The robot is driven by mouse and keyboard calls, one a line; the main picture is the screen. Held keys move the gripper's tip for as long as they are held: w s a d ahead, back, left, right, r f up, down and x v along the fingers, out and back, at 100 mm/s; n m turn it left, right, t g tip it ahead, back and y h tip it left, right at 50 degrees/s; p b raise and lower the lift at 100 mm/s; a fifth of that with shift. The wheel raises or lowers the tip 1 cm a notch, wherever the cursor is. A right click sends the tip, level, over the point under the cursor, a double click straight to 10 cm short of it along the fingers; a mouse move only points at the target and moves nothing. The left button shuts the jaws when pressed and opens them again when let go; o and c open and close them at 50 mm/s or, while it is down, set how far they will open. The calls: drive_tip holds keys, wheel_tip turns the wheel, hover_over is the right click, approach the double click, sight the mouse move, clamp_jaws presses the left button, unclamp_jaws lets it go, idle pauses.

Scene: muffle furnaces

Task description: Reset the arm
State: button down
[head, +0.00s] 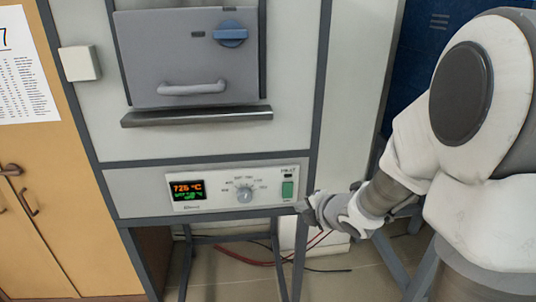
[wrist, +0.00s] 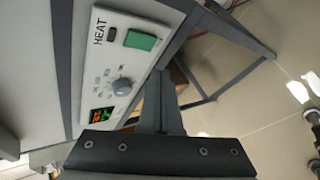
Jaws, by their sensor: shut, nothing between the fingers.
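My gripper (head: 305,207) is at the lower right corner of the furnace control panel (head: 140,190), just right of and below the green switch (head: 287,189). In the wrist view my gripper (wrist: 161,78) is shut and empty, with its fingers together beside the panel. I cannot tell whether the fingertips touch the panel edge. My arm reaches in from the right of the head view. The wrist view also shows the green switch (wrist: 141,40), the HEAT label (wrist: 99,32) and the grey knob (wrist: 122,86).
The muffle furnace has a closed grey door (head: 186,60) with a blue latch (head: 231,34) and a metal shelf (head: 196,116) below. The lit display (head: 188,191) reads about 726 °C. A wooden cabinet (head: 60,180) stands left. Cables (head: 255,263) lie on the floor (head: 230,280).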

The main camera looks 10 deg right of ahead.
drive_tip(key=s+d+r+m+g+h, duration=0.1)
drive_tip(key=s+d+r+m+h, duration=0.4)
drive_tip(key=s+r+m, duration=0.5)
drive_tip(key=s+a+r+m+g+y, duration=0.1)
drive_tip(key=s+a+m+g, duration=0.1)
drive_tip(key=s+m, duration=0.5)
drive_tip(key=s+a+m+g, duration=0.2)
drive_tip(key=s+a+m, duration=0.2)
drive_tip(key=s+m, duration=0.3)
drive_tip(key=shift+s+a+r+y, duration=0.3)
drive_tip(key=shift+s+r+y, duration=0.05)
drive_tip(key=shift+s+y, duration=0.05)
